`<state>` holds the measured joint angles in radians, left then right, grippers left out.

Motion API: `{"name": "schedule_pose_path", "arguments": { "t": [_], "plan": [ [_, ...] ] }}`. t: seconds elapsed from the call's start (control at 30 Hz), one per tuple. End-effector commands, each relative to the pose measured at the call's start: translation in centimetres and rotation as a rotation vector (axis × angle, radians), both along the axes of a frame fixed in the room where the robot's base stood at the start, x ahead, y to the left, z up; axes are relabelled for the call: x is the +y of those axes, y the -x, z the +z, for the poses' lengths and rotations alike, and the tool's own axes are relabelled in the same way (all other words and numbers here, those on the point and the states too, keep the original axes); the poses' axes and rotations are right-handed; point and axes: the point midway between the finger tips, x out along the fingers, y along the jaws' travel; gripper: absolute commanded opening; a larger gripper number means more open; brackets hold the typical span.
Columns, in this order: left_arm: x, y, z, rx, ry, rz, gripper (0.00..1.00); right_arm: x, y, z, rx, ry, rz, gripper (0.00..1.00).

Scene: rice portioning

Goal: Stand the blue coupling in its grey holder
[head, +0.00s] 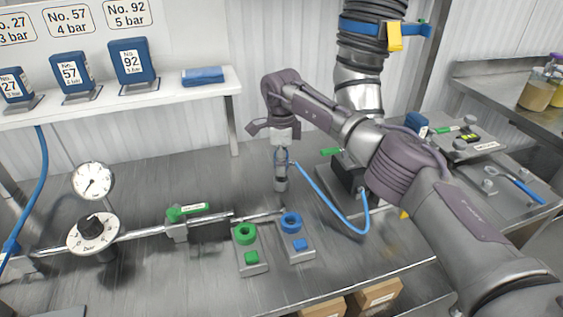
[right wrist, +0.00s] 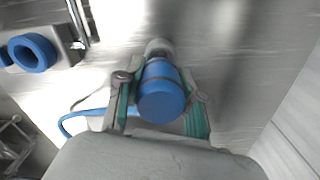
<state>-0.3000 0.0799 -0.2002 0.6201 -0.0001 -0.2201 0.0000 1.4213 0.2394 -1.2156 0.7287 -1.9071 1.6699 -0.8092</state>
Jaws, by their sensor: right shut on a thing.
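My right gripper (head: 282,160) is shut on the blue coupling and holds it upright above the bench. In the head view the coupling's grey lower end (head: 281,184) shows below the fingers, and a blue hose runs from it to the right. In the right wrist view the blue coupling (right wrist: 160,95) sits between the green-padded fingers, its grey tip pointing away. The grey holder with a blue ring (head: 305,256) stands on the bench, below and slightly right of the coupling, apart from it. The blue ring (right wrist: 35,52) also shows at the left of the right wrist view. My left gripper is out of view.
A similar grey holder with a green ring (head: 252,268) stands just left of the blue one. A pipe with a green-handled valve (head: 187,211), a dial knob (head: 93,232) and a gauge (head: 93,181) lie further left. Bare bench (head: 150,180) is behind them.

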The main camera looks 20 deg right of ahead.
Motion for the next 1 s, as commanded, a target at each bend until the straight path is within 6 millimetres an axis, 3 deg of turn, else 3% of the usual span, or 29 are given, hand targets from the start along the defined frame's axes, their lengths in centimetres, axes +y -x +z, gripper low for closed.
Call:
{"name": "schedule_pose_path", "arguments": {
  "t": [1.0],
  "plan": [
    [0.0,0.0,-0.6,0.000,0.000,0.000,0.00,0.0,0.0,-1.4,0.000,0.000,0.000,0.00]
  ]
}}
